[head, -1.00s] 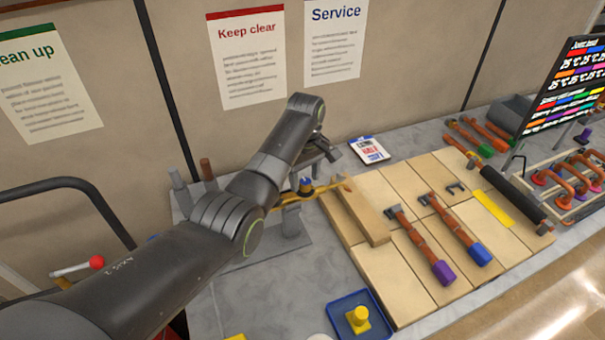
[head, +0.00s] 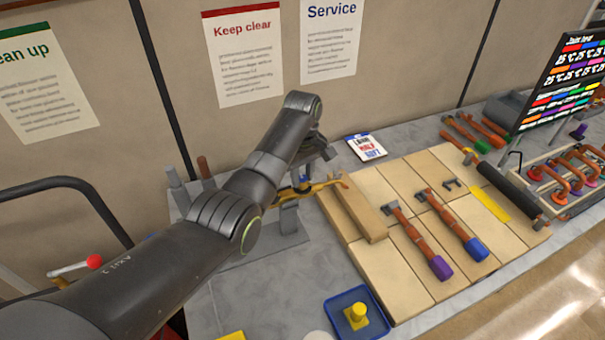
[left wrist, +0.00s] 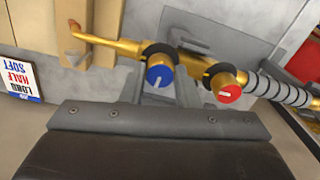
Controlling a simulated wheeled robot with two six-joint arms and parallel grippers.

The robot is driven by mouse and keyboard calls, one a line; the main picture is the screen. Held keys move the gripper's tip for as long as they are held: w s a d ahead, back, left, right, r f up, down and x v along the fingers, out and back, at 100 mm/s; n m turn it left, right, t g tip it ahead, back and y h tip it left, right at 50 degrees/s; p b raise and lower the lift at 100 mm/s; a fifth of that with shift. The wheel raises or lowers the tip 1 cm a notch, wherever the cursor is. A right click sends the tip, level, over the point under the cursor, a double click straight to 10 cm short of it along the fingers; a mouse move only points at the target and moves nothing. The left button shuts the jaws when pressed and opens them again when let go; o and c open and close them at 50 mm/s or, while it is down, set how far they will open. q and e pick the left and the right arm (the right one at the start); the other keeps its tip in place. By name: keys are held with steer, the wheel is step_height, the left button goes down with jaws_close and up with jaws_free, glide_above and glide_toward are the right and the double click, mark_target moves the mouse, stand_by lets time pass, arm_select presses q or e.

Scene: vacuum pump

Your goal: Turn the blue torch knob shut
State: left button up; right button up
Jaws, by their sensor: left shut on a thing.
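The brass torch (left wrist: 110,42) lies across a grey stand, and its tip also shows in the head view (head: 334,184). The blue knob (left wrist: 158,72) has a white mark and sits on a dark collar on the torch. My left gripper (head: 304,183) is over the torch and shut on the blue knob; its fingers are mostly hidden in the head view. A red knob (left wrist: 226,88) with a white mark sits on the torch beside the blue one. My right gripper is not in view.
A wooden block (head: 357,211) lies near the torch tip on light boards. Copper pipes with a purple end (head: 441,268) and a blue end (head: 476,249) lie on the boards. A blue tray (head: 335,311) holds a yellow piece. A small card (head: 367,147) lies behind.

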mark_target(303, 178)
arm_select(q)
steer(key=m, duration=0.8)
steer(key=shift+m, duration=0.3)
steer(key=m, duration=0.4)
steer(key=shift+r, duration=0.1)
steer(key=shift+m, duration=2.3)
steer(key=o, duration=1)
step_height(303, 178, up, 17)
steer(key=shift+r, duration=0.15)
